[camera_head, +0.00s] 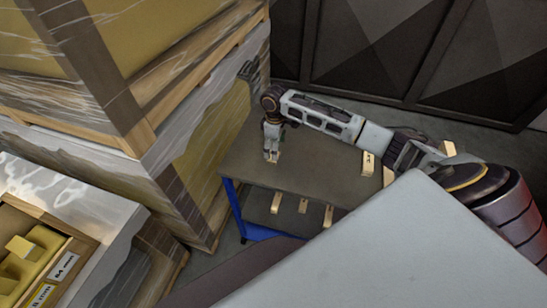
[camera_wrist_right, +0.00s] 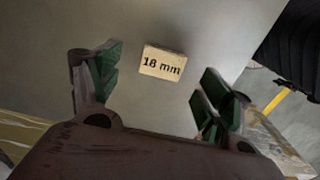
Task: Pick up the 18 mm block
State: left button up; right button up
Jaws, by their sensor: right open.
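The 18 mm block (camera_wrist_right: 163,62) is a small pale wooden block with black lettering, lying on the grey table top (camera_wrist_right: 215,30). In the right wrist view it is just beyond and between the fingertips of my right gripper (camera_wrist_right: 155,75). The green-padded fingers are spread wide and do not touch it. In the head view my right gripper (camera_head: 272,154) points down at the far left part of the table (camera_head: 320,165). The block is mostly hidden by the fingers there. My left gripper is not in view.
Wrapped pallet stacks (camera_head: 190,120) rise close to the table's left. A wooden box (camera_head: 85,240) with labelled compartments is at lower left. The table's middle is clear.

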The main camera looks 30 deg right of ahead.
jog(key=shift+s+a+f+p, duration=0.15)
jog(key=shift+f+p, duration=0.25)
jog(key=shift+f, duration=1.85)
jog(key=c, duration=0.9)
